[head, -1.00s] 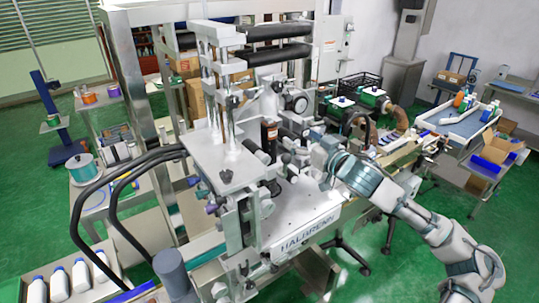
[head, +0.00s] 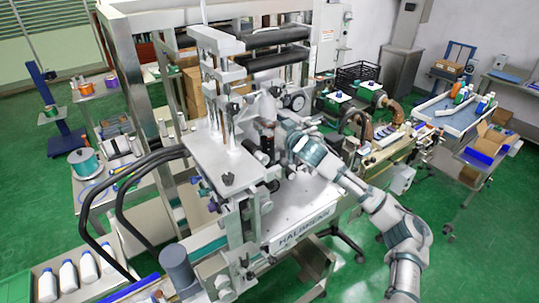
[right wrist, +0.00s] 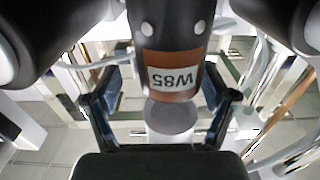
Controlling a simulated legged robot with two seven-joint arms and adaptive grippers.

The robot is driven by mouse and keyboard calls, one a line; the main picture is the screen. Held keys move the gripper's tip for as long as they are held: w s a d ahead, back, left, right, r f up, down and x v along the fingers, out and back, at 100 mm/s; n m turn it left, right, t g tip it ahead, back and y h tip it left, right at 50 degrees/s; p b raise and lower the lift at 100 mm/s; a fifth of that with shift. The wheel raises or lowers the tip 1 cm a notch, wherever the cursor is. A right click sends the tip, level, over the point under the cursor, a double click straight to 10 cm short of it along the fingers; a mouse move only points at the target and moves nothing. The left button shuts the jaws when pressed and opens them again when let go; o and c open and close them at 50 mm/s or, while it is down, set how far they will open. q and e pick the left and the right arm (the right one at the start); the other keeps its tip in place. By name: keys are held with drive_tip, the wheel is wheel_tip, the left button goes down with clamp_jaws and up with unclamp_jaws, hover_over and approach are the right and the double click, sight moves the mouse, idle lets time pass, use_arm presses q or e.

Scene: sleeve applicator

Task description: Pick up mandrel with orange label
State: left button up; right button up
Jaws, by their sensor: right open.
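The mandrel (right wrist: 172,60) is a dark cylinder with an orange-brown label (right wrist: 188,57) that holds a white tag reading W85, upside down in the right wrist view. It stands between the two spread fingers of my right gripper (right wrist: 160,95), with visible gaps on both sides. In the head view my right gripper (head: 287,143) is at the machine's middle, by the dark mandrel (head: 266,143), which it partly hides. My right gripper is open. My left gripper does not show.
The sleeve machine (head: 230,155) surrounds the spot, with posts and a top plate to the left and black rollers (head: 280,57) above. Other dark rounded parts (right wrist: 25,35) crowd both upper corners of the right wrist view. The white deck (head: 305,205) in front is mostly clear.

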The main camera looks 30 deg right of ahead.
drive_tip(key=shift+s+a+r, duration=0.1)
drive_tip(key=shift+a, duration=0.2)
drive_tip(key=shift+s+a+r, duration=0.1)
drive_tip(key=shift+a+r, duration=0.05)
drive_tip(key=shift+a, duration=0.15)
drive_tip(key=c, duration=0.8)
clamp_jaws()
drive_tip(key=shift+d, duration=0.1)
